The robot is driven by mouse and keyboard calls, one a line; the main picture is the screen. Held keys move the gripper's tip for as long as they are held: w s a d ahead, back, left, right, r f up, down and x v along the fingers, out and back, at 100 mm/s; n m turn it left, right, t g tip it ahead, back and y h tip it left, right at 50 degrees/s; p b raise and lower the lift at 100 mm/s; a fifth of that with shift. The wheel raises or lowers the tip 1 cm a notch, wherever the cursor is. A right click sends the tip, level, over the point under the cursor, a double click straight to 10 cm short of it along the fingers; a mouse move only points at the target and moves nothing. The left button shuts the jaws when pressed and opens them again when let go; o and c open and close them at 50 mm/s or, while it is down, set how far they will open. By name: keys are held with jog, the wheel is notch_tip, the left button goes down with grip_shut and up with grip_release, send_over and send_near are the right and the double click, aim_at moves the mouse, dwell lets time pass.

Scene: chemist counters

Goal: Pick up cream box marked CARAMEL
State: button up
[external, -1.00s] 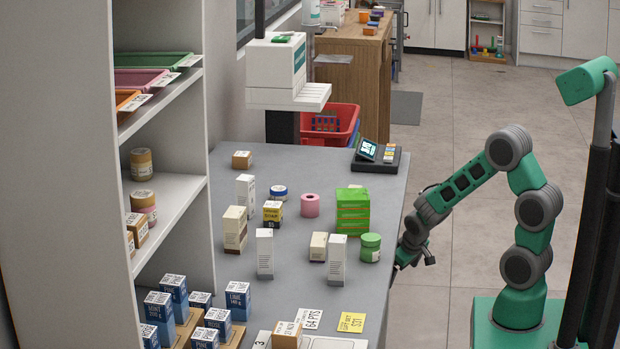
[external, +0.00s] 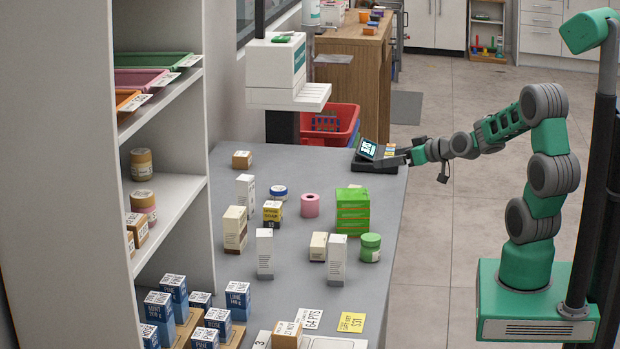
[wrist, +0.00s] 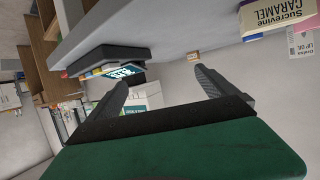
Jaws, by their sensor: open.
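In the wrist view, a cream box marked CARAMEL (wrist: 283,12) shows at the top right, cut by the frame edge. My gripper (wrist: 161,80) is open, with its two fingers apart and nothing between them. The box is apart from the fingers, off to their right. In the external view my gripper (external: 397,157) is at the counter's right edge beside the card terminal. That view shows a taller cream-and-brown box (external: 235,229) and a smaller one (external: 319,246) on the counter; their print is too small to tell which is CARAMEL.
A shelf unit (external: 165,215) borders the left.

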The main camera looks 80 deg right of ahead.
jog(key=w+a+n+y, duration=0.1)
jog(key=a, duration=0.4)
jog(key=w+a+f+n+y+b, duration=0.1)
jog(key=a+y, duration=0.1)
jog(key=a, duration=0.3)
jog(key=w+a+n+t+y, duration=0.1)
jog(key=a+n, duration=0.1)
jog(key=a, duration=0.3)
jog(key=shift+a+f+y, duration=0.15)
jog(key=shift+y, duration=0.25)
jog(key=x, duration=0.7)
jog(key=shift+w+f+b, duration=0.2)
jog(key=shift+f+b, duration=0.15)
jog(key=shift+b, duration=0.05)
jog(key=c, duration=1.4)
jog(key=shift+r, duration=0.1)
jog(key=shift+c, duration=0.2)
